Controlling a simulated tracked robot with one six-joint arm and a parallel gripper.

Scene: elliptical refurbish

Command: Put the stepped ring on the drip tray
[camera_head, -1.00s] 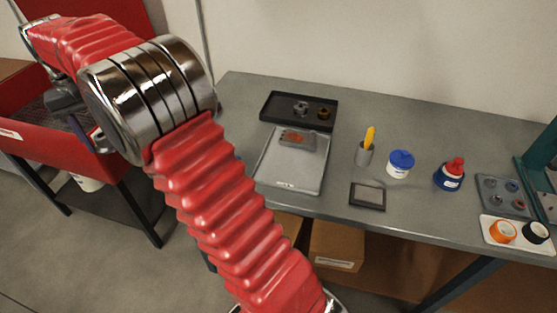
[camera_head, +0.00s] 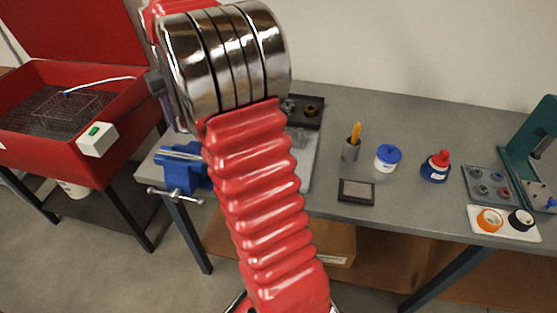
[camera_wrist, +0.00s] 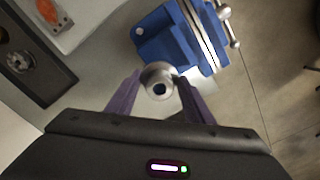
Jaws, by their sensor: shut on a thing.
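My gripper (camera_wrist: 159,78) is shut on a silvery round ring (camera_wrist: 158,70) with a dark centre hole, in the wrist view. The purple fingers press its left and right sides. The ring and the fingers do not show in the head view, where my arm covers that area. A light grey tray, seemingly the drip tray (camera_head: 309,165), lies on the bench, partly hidden behind my arm. In the wrist view the tray (camera_wrist: 88,13) is at the upper left, apart from the ring, with an orange-red piece on it.
A blue vise (camera_head: 184,170) stands at the bench's left end; it also shows close beyond the held ring (camera_wrist: 165,45). A black tray (camera_head: 318,124) with ring-like parts lies at the back. A dark square pad (camera_head: 356,192), pen cup, white jar and blue bottle stand to the right.

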